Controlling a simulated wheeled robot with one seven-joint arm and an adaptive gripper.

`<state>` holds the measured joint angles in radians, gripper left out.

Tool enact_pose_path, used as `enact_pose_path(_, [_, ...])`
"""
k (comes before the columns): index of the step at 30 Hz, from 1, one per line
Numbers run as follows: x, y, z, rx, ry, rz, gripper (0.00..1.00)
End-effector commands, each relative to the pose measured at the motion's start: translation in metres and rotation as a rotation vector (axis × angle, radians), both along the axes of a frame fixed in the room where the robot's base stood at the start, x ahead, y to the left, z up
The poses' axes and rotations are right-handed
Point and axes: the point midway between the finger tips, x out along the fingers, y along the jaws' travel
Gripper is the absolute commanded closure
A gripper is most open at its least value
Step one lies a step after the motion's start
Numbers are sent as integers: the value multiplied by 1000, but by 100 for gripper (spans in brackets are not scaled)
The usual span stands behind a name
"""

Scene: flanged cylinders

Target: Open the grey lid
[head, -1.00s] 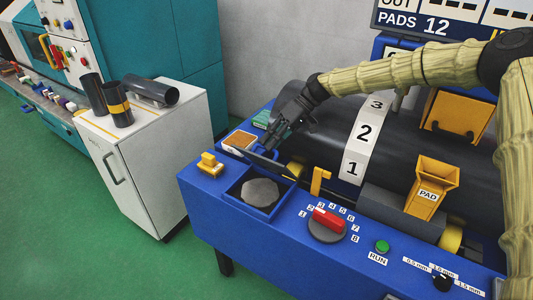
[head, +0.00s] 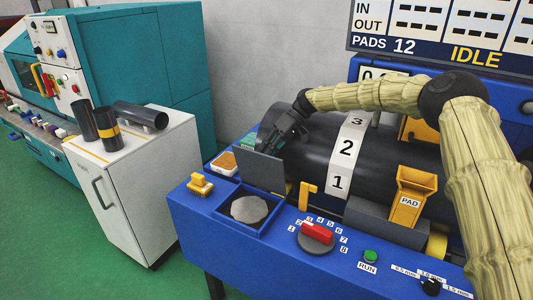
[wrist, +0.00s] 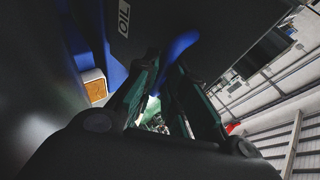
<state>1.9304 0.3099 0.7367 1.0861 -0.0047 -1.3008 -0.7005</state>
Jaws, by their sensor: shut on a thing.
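The grey lid (head: 261,171) stands raised, close to upright, at the back edge of a square compartment (head: 226,212) in the blue machine. A grey many-sided disc (head: 249,209) shows inside the open compartment. My gripper (head: 276,143) is behind the lid's top edge, and its fingertips are partly hidden there. In the wrist view, my gripper (wrist: 165,80) is closed around a blue handle (wrist: 178,47) on the lid's dark outer face, which bears an "OIL" label (wrist: 125,24).
A large dark drum (head: 310,142) with a numbered white band lies just behind my gripper. A yellow bracket (head: 306,195) stands right of the lid. A yellow block (head: 200,184) and an orange-topped tray (head: 223,163) are at the left. The red knob (head: 317,233) is in front.

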Motion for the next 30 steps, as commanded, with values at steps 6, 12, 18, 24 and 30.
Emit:
enact_pose_path(6, [-4, -1, -15, -12, 11, 6, 100])
enact_pose_path(12, [-4, -1, -14, -10, 11, 5, 69])
enact_pose_path(18, [-2, -2, -9, -6, 8, 2, 66])
enact_pose_path(24, [-2, -3, -5, -4, 5, 0, 66])
enact_pose_path(30, [-1, -2, 15, -3, 4, -1, 66])
